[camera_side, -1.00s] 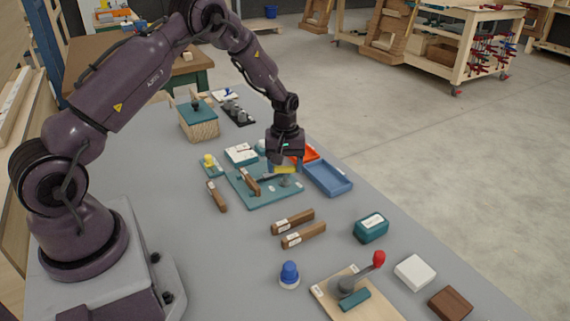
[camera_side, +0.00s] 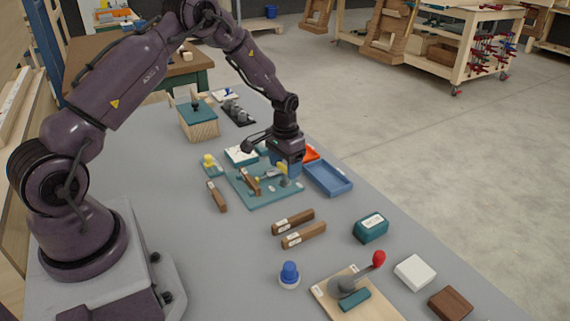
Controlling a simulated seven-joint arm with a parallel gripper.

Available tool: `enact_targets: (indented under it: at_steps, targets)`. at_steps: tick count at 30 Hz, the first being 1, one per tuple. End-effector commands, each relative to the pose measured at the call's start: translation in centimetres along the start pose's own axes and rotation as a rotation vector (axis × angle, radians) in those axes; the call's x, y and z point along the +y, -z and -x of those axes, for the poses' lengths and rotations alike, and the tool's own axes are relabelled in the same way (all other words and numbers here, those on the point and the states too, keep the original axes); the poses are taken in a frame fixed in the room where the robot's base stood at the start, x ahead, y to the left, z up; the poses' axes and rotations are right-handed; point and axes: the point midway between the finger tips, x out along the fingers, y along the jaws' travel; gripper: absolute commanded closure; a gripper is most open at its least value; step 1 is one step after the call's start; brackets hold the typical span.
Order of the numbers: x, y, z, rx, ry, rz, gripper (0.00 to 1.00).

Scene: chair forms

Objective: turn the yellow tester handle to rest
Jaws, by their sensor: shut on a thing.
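The tester is a teal plate (camera_side: 262,201) on the grey table, with a brown-handled piece (camera_side: 250,182) and a small grey round part on it. The yellow handle (camera_side: 281,169) shows just under my gripper (camera_side: 284,167), over the plate's right rear part. My gripper points down and is shut on the yellow handle. The fingers and hand hide part of the handle, so its exact angle is hard to tell.
Wooden bars (camera_side: 293,221), a teal box (camera_side: 371,228) and a red-knobbed lever (camera_side: 378,259) lie nearer the front.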

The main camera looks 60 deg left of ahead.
Motion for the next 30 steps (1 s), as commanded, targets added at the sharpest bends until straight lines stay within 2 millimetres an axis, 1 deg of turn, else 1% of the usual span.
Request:
enact_targets:
  at_steps: [6,10,27,28,29,30]
  targets:
    - [-0.02,0.0,0.14,-0.001,0.0,-0.11,0.6]
    - [0.0,0.01,0.14,-0.001,0.0,-0.149,0.6]
    - [0.0,0.02,0.14,-0.001,0.001,-0.18,0.6]
    - [0.0,0.02,0.14,-0.001,0.001,-0.18,0.32]
    - [0.0,0.02,0.14,0.0,0.001,-0.18,0.25]
    - [0.0,0.03,0.14,0.0,0.001,-0.179,0.16]
